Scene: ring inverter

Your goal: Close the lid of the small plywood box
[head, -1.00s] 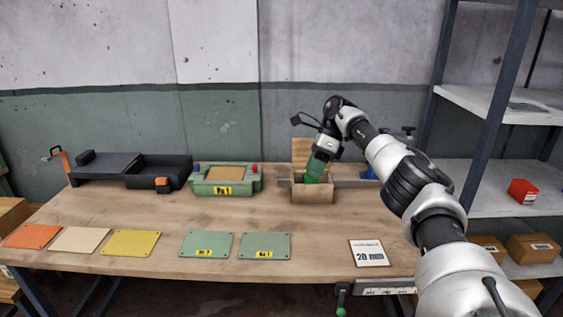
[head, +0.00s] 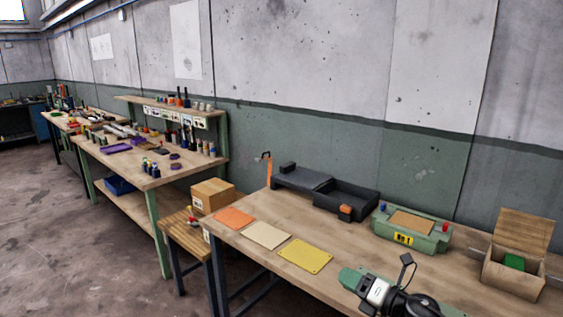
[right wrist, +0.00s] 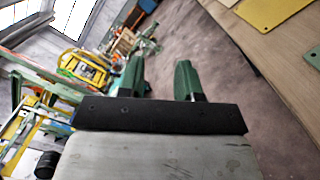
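The small plywood box (head: 512,280) stands on the workbench at the right of the head view. Its lid (head: 525,232) is open, standing up at the back of the box. A green item (head: 514,261) lies inside; its full shape is hidden by the box walls. My left gripper is not in view.
A green device with a wooden top (head: 410,222) stands left of the box, and a black tray (head: 346,200) lies further left. Orange (head: 234,218), cream (head: 267,235) and yellow (head: 305,256) plates lie along the bench front. A cardboard box (head: 213,194) sits beyond the bench's left end.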

